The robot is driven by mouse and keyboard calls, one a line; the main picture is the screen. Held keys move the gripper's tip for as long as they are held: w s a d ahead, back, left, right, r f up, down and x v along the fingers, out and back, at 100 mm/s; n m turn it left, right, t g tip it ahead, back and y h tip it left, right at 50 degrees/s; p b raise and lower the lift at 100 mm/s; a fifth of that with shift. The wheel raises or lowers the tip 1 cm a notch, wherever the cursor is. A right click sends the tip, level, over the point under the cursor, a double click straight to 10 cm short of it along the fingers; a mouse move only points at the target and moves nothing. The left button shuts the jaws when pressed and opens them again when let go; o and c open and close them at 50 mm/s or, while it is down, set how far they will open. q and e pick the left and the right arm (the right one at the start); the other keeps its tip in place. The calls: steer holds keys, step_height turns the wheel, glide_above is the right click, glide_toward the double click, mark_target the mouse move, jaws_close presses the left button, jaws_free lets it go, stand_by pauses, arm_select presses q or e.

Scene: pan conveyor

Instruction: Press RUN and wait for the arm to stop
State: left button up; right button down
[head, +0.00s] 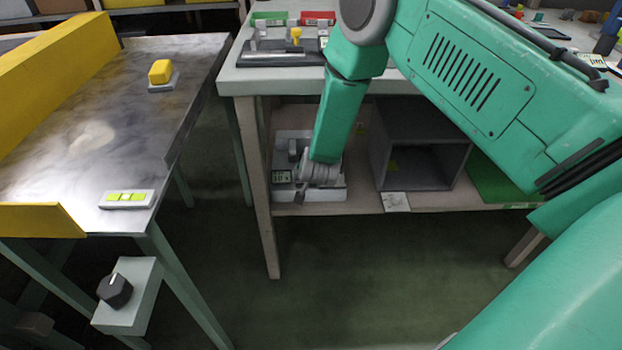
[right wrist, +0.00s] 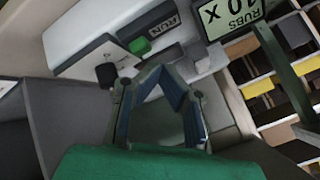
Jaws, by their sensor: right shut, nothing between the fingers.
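The RUN label (right wrist: 164,29) is on a pale machine panel, upside down in the right wrist view. A green button (right wrist: 140,46) sits beside it. My right gripper (right wrist: 165,72) is shut and empty, its fingertips close to the panel near the button; I cannot tell whether they touch it. A display reading "RUBS X 10" (right wrist: 232,14) stands beside the panel. In the head view the machine (head: 335,194) is on the lower shelf, with my right gripper (head: 318,176) reaching down in front of it and hiding part of it. My left gripper is not in view.
A black knob (right wrist: 106,74) is on the panel near the fingers. A grey open box (head: 380,150) stands right of the machine on the shelf (head: 450,203). The tabletop (head: 240,84) is above. A metal-topped table (head: 60,150) with yellow sides is at left. Floor between is clear.

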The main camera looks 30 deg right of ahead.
steer(key=shift+d+f, duration=0.25)
steer(key=shift+d, duration=0.25)
steer(key=shift+a+f, duration=0.1)
steer(key=shift+a, duration=0.55)
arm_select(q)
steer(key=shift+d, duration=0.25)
arm_select(e)
steer(key=shift+d+f, duration=0.2)
steer(key=shift+d, duration=0.1)
